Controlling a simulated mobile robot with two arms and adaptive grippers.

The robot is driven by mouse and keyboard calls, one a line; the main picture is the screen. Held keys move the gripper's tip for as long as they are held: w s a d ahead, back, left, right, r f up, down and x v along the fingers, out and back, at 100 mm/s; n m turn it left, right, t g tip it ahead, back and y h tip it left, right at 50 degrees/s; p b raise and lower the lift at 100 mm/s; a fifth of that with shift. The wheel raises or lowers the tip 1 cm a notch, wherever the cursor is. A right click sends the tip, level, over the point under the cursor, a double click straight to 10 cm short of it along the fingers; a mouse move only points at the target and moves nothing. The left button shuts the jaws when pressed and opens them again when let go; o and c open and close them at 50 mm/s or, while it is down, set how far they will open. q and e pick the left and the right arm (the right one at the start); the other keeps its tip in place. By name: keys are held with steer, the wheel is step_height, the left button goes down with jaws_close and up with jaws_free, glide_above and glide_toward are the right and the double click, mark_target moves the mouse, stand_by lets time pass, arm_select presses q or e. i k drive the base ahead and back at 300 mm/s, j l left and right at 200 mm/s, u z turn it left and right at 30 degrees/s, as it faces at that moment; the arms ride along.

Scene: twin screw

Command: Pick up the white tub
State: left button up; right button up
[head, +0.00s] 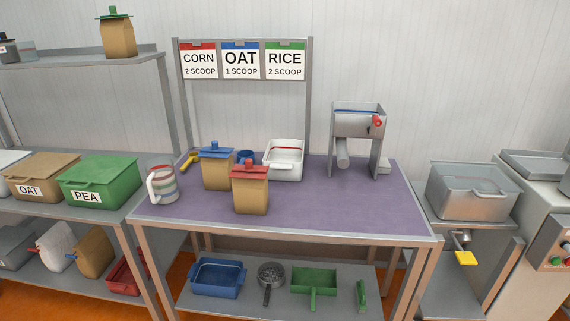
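The white tub (285,165) stands upright on the purple-topped table, towards the back and near the middle. It is an open rectangular container. The bag with the red clip stands just in front of it to the left and is close to its front left corner in the picture. Neither of my grippers shows in the head view.
A brown bag with a red clip (250,193), one with a blue clip (217,170) and a striped jug (162,184) stand left of the tub. A metal hand-cranked machine (357,125) stands to the right. The table's front right (350,212) is clear.

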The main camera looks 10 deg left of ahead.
mark_target(284, 158)
steer(key=i+l+u, duration=0.25)
steer(key=i+l, duration=0.55)
